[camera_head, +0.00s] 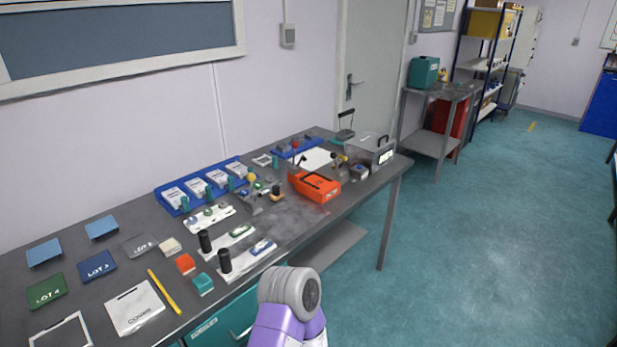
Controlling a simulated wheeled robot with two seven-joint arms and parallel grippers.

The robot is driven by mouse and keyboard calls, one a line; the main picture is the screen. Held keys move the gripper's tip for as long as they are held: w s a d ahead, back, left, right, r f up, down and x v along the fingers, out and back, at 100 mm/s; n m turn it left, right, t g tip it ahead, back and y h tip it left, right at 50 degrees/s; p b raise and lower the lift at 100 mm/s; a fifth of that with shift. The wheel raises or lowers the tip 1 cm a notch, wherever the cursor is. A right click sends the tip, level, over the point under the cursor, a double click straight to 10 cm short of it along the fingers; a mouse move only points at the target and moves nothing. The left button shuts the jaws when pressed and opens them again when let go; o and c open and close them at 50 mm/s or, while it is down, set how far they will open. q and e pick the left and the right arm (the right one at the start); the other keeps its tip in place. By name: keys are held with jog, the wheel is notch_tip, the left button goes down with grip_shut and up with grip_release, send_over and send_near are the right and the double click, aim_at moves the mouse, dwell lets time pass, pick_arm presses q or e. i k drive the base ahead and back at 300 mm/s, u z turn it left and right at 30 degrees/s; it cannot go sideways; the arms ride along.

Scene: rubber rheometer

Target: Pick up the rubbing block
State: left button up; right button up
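No block is labelled as the rubbing block, so I cannot tell which it is. Three small blocks lie on the dark workbench (300,222): a beige block (170,246), a red block (185,263) and a teal block (203,284) near the front edge. All three are uncovered, with nothing gripping them. A purple and grey link of my own arm rises at the bottom centre, in front of the bench and to the right of the blocks. Neither of my grippers shows.
A yellow bar (164,292) and a white card (135,307) lie left of the teal block. White trays with black cylinders (224,260) stand to its right. Farther back are a blue rack (172,208) and an orange box (315,187). Floor right of the bench is clear.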

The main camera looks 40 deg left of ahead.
aim_at(276, 195)
jog(key=i, duration=2.85)
jog(key=u, duration=2.55)
